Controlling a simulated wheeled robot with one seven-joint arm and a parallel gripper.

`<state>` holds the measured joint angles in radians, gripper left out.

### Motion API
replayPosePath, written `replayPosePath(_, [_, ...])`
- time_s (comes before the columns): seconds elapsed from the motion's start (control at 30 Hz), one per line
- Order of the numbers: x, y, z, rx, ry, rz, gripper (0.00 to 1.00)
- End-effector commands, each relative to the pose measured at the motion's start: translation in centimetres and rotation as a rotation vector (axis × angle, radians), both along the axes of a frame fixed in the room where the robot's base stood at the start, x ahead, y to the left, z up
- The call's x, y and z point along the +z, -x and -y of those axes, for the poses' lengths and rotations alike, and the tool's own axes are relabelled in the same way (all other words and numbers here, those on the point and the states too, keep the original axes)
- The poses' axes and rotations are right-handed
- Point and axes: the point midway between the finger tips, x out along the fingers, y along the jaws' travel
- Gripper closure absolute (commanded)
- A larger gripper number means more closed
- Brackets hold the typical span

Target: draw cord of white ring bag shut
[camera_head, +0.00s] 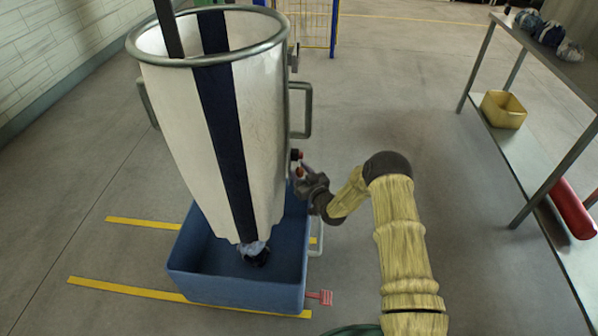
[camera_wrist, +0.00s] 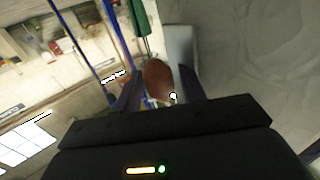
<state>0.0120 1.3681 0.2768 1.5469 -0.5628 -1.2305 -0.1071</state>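The white ring bag (camera_head: 180,130), with a dark blue stripe, hangs from a metal ring (camera_head: 215,62) in the head view. It narrows downwards to a bluish-grey spout (camera_head: 250,247) over a blue bin. Two small red knobs (camera_head: 299,171) show beside its right side; which one belongs to the cord I cannot tell. My gripper (camera_head: 304,174) is at the lower knob, right of the bag. In the wrist view a reddish-brown rounded knob (camera_wrist: 158,80) sits between my two spread fingers, with narrow gaps beside it. The cord itself is not clearly visible.
Metal handles (camera_head: 300,110) flank the bag. A metal bench (camera_head: 560,70) with a yellow box (camera_head: 503,109) is at right. Floor between is clear.

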Motion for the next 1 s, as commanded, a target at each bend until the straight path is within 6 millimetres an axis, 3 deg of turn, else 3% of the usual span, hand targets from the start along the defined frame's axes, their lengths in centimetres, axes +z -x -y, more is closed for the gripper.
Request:
replayPosePath(0.03, [0.0, 0.0, 0.0, 0.0, 0.0, 0.0, 0.7])
replayPosePath(0.2, [0.0, 0.0, 0.0, 0.0, 0.0, 0.0, 1.0])
replayPosePath(0.47, [-0.7, 0.0, 0.0, 0.0, 0.001, -0.001, 1.0])
replayPosePath(1.0, [-7.6, 0.1, 0.1, 0.0, 0.004, -0.008, 1.0])
